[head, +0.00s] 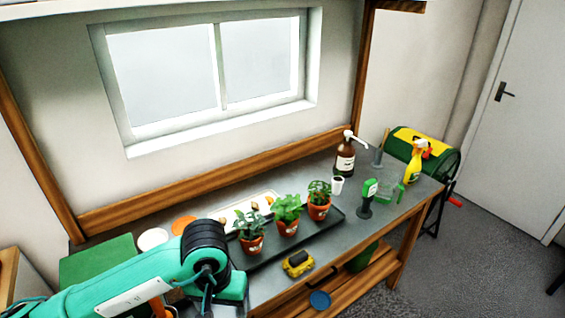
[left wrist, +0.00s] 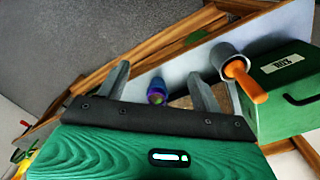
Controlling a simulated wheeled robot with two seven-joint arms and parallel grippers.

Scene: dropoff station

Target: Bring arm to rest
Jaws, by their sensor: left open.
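My left arm (head: 130,285) comes in from the left in the head view, teal with a black ribbed joint, in front of the workbench's near left part. Its fingertips are not visible in the head view. In the left wrist view my left gripper (left wrist: 162,80) shows two grey fingers spread apart with nothing held between them. A small blue-purple round thing (left wrist: 157,91) appears in the gap, beyond the fingers. My right arm and gripper are not in view.
The workbench (head: 345,245) holds three potted plants (head: 287,215) on a dark tray, a brown pump bottle (head: 345,160), a yellow spray bottle (head: 413,162) and a yellow-black object (head: 298,264). A green box (left wrist: 285,90) and a grey cup (left wrist: 229,62) with an orange-handled tool lie beside the gripper.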

